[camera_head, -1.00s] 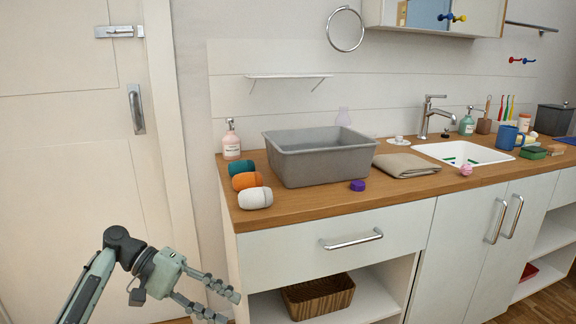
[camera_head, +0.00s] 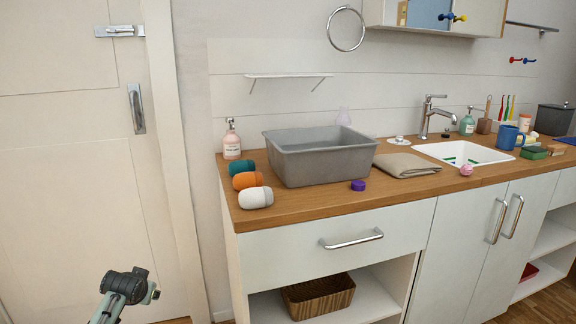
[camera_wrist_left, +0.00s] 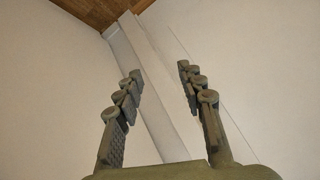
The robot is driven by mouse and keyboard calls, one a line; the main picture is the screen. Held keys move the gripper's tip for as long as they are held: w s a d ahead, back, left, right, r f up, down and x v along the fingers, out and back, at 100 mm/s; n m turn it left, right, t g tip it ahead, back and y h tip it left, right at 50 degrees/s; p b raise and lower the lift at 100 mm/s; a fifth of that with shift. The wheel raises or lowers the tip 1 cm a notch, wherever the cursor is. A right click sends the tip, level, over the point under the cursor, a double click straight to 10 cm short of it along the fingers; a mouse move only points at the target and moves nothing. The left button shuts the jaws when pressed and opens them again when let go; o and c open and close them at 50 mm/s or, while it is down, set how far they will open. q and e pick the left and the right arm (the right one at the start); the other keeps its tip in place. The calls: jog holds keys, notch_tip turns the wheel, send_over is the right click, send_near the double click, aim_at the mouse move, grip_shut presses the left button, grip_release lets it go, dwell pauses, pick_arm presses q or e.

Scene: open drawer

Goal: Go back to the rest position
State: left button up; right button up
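The white drawer (camera_head: 290,250) under the countertop is shut, with a silver bar handle (camera_head: 351,240) on its front. My left arm shows at the bottom left of the head view, apart from the counter, and its gripper is out of that view. In the left wrist view my left gripper (camera_wrist_left: 159,90) is open. Its two fingers stand apart with nothing between them, against a pale wall and a brown wooden surface. My right gripper is in neither view.
The wooden counter (camera_head: 300,205) holds a grey bin (camera_head: 318,163), several rolled cloths, a folded cloth (camera_head: 405,165), a purple lid (camera_head: 358,186) and a soap bottle (camera_head: 232,142). A wicker basket (camera_head: 318,298) sits on the shelf below. A door (camera_head: 70,170) stands at left.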

pick_arm(q)
jog(key=s+d+f+g+h, duration=0.1)
jog(key=s+d+f+g, duration=0.35)
jog(key=s+f, duration=1.2)
jog(key=s+d+f, duration=0.2)
jog(key=s, duration=0.5)
jog(key=s+d+f+h, duration=0.1)
jog(key=s+d+f, duration=0.1)
jog(key=s, duration=0.5)
jog(key=s+d+f, duration=0.2)
jog(key=s, duration=0.6)
jog(key=shift+d+f+m+g+h, duration=0.25)
jog(key=shift+d+m+g+h, duration=0.1)
jog(key=shift+g, duration=0.1)
